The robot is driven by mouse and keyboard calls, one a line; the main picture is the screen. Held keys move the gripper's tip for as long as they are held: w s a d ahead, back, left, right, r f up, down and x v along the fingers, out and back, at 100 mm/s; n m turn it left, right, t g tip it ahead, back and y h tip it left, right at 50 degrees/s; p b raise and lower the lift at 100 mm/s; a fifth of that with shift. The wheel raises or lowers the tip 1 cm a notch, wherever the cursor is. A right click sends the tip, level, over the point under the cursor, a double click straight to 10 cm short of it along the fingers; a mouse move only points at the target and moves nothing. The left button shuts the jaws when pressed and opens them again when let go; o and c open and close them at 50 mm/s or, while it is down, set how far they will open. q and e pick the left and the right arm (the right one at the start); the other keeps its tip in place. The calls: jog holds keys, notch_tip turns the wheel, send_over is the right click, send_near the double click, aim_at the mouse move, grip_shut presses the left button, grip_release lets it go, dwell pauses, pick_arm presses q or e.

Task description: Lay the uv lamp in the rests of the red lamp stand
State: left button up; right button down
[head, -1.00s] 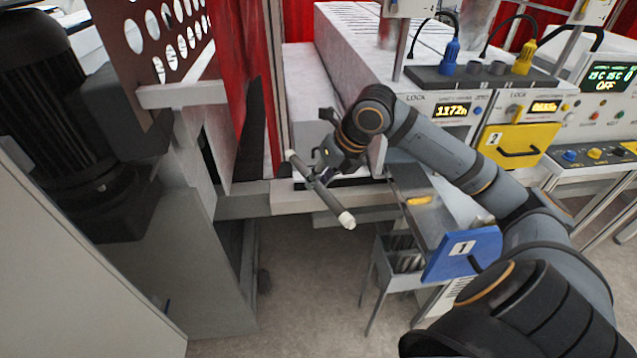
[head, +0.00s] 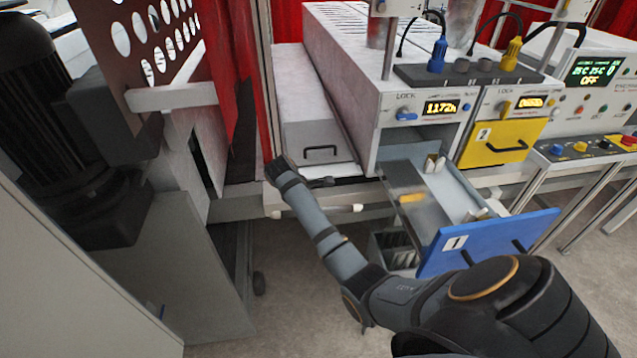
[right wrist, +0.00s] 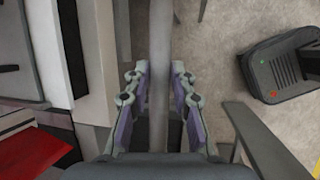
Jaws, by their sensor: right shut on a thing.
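The uv lamp is a slim grey tube with pale end caps. In the head view one cap (head: 357,208) shows right of my forearm and the other shows left of it, with the tube lying nearly level across the picture. In the right wrist view the tube (right wrist: 160,30) runs up the middle between the fingers. My right gripper (right wrist: 160,70) is shut on it; my forearm largely hides the gripper in the head view. I cannot identify the red lamp stand; a red surface (right wrist: 35,152) at lower left of the wrist view may be part of it. My left gripper is out of view.
The blue-fronted drawer (head: 490,243) marked 1 stands open at right. The yellow drawer (head: 495,142) marked 2 is shut. A pale box with a black handle (head: 320,152) lies behind my wrist. A red curtain (head: 225,90) and dark motor (head: 45,120) stand left.

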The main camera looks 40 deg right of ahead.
jog(key=s+a+f+m+g+y, duration=0.1)
jog(key=s+a+f+m+g, duration=0.1)
jog(key=a+f+m, duration=0.4)
jog(key=s+a+f+m+g, duration=0.2)
jog(key=s+a+m, duration=0.1)
jog(key=a, duration=0.5)
jog(key=s+a+f+m+b, duration=0.1)
jog(key=a+f+m+b, duration=0.1)
jog(key=f+b, duration=0.7)
jog(key=shift+s+a+f+y+b, duration=0.15)
jog(key=shift+a+f+y+b, duration=0.2)
jog(key=shift+a+b, duration=0.3)
